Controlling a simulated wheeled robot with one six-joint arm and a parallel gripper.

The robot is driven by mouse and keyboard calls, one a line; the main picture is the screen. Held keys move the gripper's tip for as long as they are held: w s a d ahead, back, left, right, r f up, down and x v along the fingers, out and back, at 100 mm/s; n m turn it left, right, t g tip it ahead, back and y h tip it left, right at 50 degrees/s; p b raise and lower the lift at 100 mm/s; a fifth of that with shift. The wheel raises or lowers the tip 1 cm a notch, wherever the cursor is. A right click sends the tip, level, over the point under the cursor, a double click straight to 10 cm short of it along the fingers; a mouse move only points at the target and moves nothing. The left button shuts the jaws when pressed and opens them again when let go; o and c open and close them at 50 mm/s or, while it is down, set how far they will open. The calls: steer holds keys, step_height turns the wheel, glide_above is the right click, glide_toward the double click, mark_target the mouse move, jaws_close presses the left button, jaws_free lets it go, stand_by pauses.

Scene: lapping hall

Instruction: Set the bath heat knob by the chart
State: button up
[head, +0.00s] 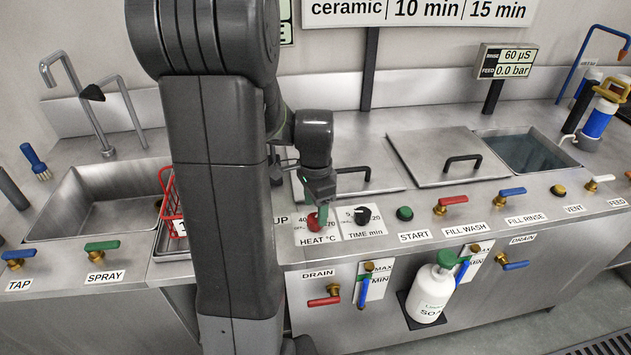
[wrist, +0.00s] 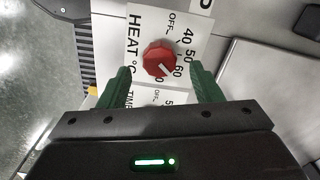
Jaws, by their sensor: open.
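The red heat knob (wrist: 158,59) sits on a white HEAT °C plate in the wrist view, with OFF, 40, 50 and 60 readable around it. Its white mark points to the lower right, toward the 60 side; the exact setting is hard to tell. In the head view the knob (head: 313,222) is partly covered by my gripper (head: 319,205). My gripper's green fingers (wrist: 160,72) are open, one on each side of the knob, with gaps showing. The chart (head: 420,10) on the wall is cut off; only "ceramic", "10 min" and "15 min" show.
The black TIME min knob (head: 362,215) is just right of the heat knob. The green START button (head: 405,213) and the red FILL WASH valve (head: 452,202) follow. A lid with a black handle (head: 340,172) lies behind. A soap bottle (head: 432,290) hangs on the front.

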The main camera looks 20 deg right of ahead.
mark_target(315, 218)
step_height(315, 218, up, 9)
steer(key=shift+p, duration=0.3)
stand_by(0.4)
step_height(315, 218, down, 14)
steer(key=shift+r+b, duration=0.15)
steer(key=shift+b, duration=0.45)
steer(key=shift+r, duration=0.1)
